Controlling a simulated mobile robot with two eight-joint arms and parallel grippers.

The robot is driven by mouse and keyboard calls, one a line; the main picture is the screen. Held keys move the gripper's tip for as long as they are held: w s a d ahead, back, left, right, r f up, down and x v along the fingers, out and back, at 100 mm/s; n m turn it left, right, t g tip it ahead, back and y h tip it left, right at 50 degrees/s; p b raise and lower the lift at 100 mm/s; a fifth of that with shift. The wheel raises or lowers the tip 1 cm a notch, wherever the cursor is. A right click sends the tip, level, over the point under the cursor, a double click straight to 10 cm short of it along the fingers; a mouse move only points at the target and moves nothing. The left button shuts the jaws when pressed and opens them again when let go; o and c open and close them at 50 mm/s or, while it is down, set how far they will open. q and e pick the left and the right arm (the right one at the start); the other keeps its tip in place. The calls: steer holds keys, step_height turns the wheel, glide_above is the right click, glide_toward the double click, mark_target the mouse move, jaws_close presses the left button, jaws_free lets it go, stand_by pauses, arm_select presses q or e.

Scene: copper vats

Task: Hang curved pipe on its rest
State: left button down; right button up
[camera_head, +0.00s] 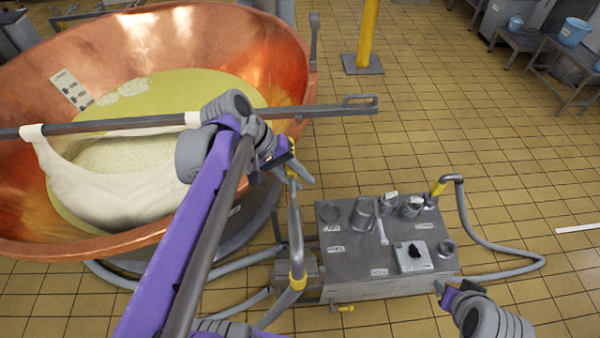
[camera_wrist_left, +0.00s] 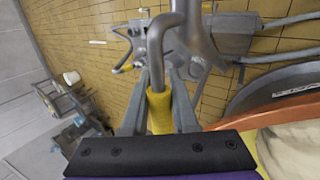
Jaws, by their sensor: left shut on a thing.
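The curved pipe is grey with a yellow grip. My left gripper (camera_head: 290,168) is shut on it beside the copper vat's right rim. In the left wrist view, the yellow grip of the curved pipe (camera_wrist_left: 160,112) lies between the fingers of my left gripper (camera_wrist_left: 160,98), and the bare grey end bends above it. In the head view, my gripper hides part of the grip. A grey tube (camera_head: 295,225) runs down below the gripper to a yellow collar. I cannot tell which part is the rest. My right gripper (camera_head: 447,291) is low at the right; its jaws are unclear.
The copper vat (camera_head: 292,40) fills the left, with a bar (camera_head: 330,109) and cloth (camera_head: 95,195) across it. A grey control box (camera_head: 365,285) stands on the floor right of the vat, with a hose (camera_head: 500,245) beside it. The tiled floor beyond is mostly clear.

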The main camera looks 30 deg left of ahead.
arm_select(q)
steer(key=w+a+f+b, duration=0.1)
steer(key=w+f+b, duration=0.2)
steer(key=f, duration=1)
steer(key=w+a+f+b, duration=0.2)
steer(key=w+f+b, duration=0.1)
steer(key=f+b, duration=0.6)
steer(key=shift+a+f, duration=0.25)
steer(key=shift+f, duration=2)
arm_select(e)
steer(key=s+f, duration=0.2)
steer(key=f, duration=0.6)
steer(key=s+f+g, duration=0.1)
steer(key=s+f, duration=0.2)
steer(key=f, duration=0.5)
steer(key=shift+s, duration=0.35)
